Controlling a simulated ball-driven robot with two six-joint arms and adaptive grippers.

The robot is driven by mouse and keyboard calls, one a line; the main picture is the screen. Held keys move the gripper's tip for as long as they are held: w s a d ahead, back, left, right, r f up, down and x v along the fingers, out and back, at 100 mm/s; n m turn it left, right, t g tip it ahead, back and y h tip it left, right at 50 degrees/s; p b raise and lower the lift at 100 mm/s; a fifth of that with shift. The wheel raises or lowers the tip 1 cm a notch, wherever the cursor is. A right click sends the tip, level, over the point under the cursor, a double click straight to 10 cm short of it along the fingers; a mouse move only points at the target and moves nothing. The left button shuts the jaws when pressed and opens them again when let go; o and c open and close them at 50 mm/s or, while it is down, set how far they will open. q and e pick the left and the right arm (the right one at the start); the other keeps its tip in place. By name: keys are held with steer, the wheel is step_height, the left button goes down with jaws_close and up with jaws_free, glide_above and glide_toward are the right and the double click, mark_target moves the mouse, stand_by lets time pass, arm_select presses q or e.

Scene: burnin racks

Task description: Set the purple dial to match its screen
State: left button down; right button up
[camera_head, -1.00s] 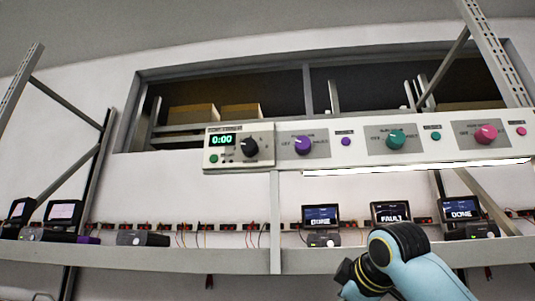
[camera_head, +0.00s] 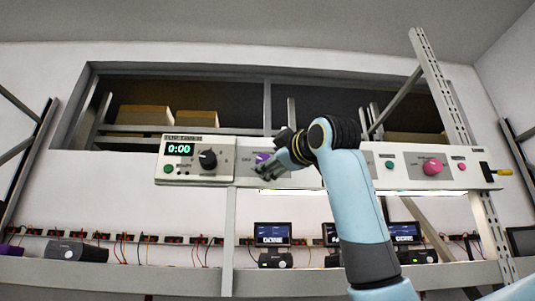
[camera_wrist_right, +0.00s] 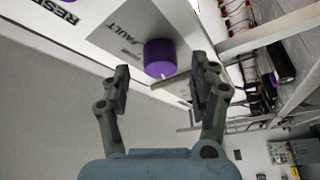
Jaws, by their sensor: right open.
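The purple dial (camera_head: 262,158) is on the white control panel (camera_head: 200,180), partly covered by my right gripper in the head view. In the right wrist view the purple dial (camera_wrist_right: 160,58) stands out from the panel, just beyond and between the fingertips. My right gripper (camera_wrist_right: 158,88) is open, and its fingers appear apart from the dial. A screen (camera_head: 272,234) on the shelf below reads something like "DONE"; another screen (camera_head: 330,234) is mostly hidden behind my right arm. My left gripper is not in view.
Left of the purple dial are a timer display (camera_head: 179,149) reading 0:00 and a black dial (camera_head: 208,159). A pink dial (camera_head: 432,167) and a yellow-handled lever (camera_head: 500,172) are to the right. A lower shelf (camera_head: 180,275) holds several devices.

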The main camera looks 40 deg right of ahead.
steer(key=shift+p+x, duration=0.3)
steer(key=shift+x, duration=0.9)
steer(key=shift+c, duration=0.2)
steer(key=shift+f, duration=0.1)
steer(key=c, duration=1.1)
